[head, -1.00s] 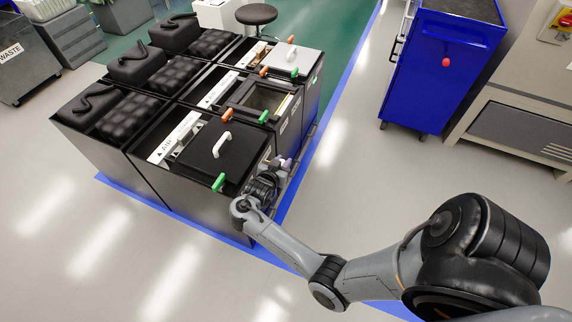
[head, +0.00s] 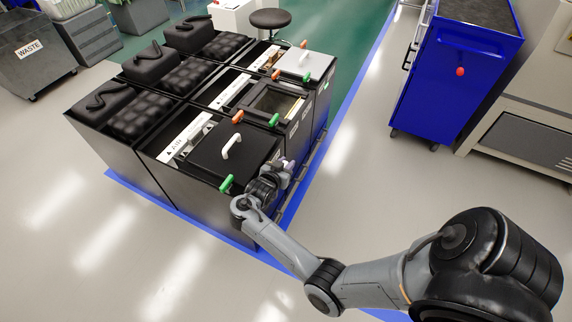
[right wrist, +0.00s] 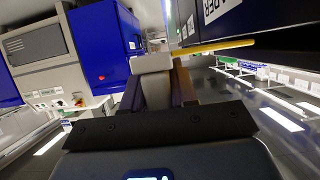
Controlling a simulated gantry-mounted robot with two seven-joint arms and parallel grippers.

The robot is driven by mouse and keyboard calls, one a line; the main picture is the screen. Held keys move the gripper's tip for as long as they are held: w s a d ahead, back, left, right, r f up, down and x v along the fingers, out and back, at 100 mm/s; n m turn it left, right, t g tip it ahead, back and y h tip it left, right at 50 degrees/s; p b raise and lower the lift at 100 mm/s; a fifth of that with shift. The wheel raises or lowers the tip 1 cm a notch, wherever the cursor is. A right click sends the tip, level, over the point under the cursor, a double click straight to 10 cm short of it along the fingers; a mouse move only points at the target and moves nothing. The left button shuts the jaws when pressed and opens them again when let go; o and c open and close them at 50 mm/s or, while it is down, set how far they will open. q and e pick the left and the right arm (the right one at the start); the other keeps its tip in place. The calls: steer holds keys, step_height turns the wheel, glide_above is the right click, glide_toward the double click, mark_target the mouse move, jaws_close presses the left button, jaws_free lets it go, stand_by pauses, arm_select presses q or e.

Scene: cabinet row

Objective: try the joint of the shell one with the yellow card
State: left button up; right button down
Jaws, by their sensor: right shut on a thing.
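My right gripper (head: 286,166) is at the right front corner of the nearest black cabinet unit, just below its top edge. This unit has a black lid (head: 222,150) with a white handle, plus a green clamp (head: 226,183) and an orange clamp (head: 237,117). In the right wrist view the gripper (right wrist: 156,72) is shut with a pale grey block between its fingertips. A thin yellow strip (right wrist: 215,47), seemingly the yellow card seen edge-on, runs from there along the dark cabinet edge. Whether it enters a joint cannot be told. My left gripper is not in view.
Behind stand a unit with a framed opening (head: 275,102) and one with a light grey lid (head: 304,63). Black padded covers (head: 160,62) fill the left side. A blue tool cabinet (head: 455,75) stands at back right. The floor between is clear.

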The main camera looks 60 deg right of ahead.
steer(key=shift+w, duration=0.35)
stand_by(0.3)
steer(key=shift+w+b, duration=0.5)
steer(key=shift+w+a+b, duration=0.1)
steer(key=shift+w+b, duration=0.2)
steer(key=shift+w, duration=0.25)
stand_by(0.4)
steer(key=shift+w+a+b, duration=0.1)
steer(key=shift+w+b, duration=0.25)
steer(key=shift+w, duration=0.15)
steer(key=shift+w, duration=0.25)
stand_by(0.3)
stand_by(0.4)
stand_by(0.5)
